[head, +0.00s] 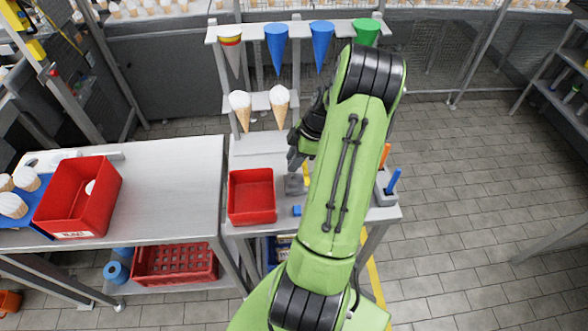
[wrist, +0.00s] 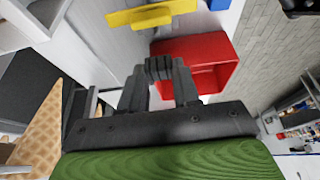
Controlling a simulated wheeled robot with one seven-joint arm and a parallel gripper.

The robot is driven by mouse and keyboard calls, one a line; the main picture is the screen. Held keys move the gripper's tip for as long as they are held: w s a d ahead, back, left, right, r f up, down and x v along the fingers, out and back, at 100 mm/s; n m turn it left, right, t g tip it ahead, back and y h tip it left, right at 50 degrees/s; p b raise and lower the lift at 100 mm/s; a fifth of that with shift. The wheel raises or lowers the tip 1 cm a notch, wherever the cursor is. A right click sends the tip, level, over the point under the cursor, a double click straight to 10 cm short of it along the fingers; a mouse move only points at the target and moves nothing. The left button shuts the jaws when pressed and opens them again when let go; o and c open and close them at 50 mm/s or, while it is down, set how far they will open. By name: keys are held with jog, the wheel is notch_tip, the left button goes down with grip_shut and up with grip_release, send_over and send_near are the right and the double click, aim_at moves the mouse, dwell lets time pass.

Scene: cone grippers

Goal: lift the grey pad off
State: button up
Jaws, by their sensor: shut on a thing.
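A small grey piece, which looks like the grey pad (head: 294,184), is at the worktop just right of the red bin in the head view. My gripper (head: 294,158) is at its upper end, and my green arm reaches across from below and hides part of the area. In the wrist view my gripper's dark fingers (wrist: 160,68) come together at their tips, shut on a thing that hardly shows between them. The contact with the pad is too small to make out, and I cannot tell whether the pad is raised.
A red bin (head: 251,197) stands close left of the gripper. Wafer cones (head: 279,104) and blue cones (head: 277,44) hang in the rack behind. A yellow bar (wrist: 150,13) lies past the fingertips. Another red bin (head: 78,200) stands on the left table, whose middle (head: 170,190) is clear.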

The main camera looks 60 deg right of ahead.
notch_tip(320, 180, up, 4)
jog(key=shift+r, duration=0.2)
notch_tip(320, 180, up, 5)
jog(key=p, duration=0.3)
jog(key=shift+f+p, duration=0.1)
jog(key=shift+p, duration=0.25)
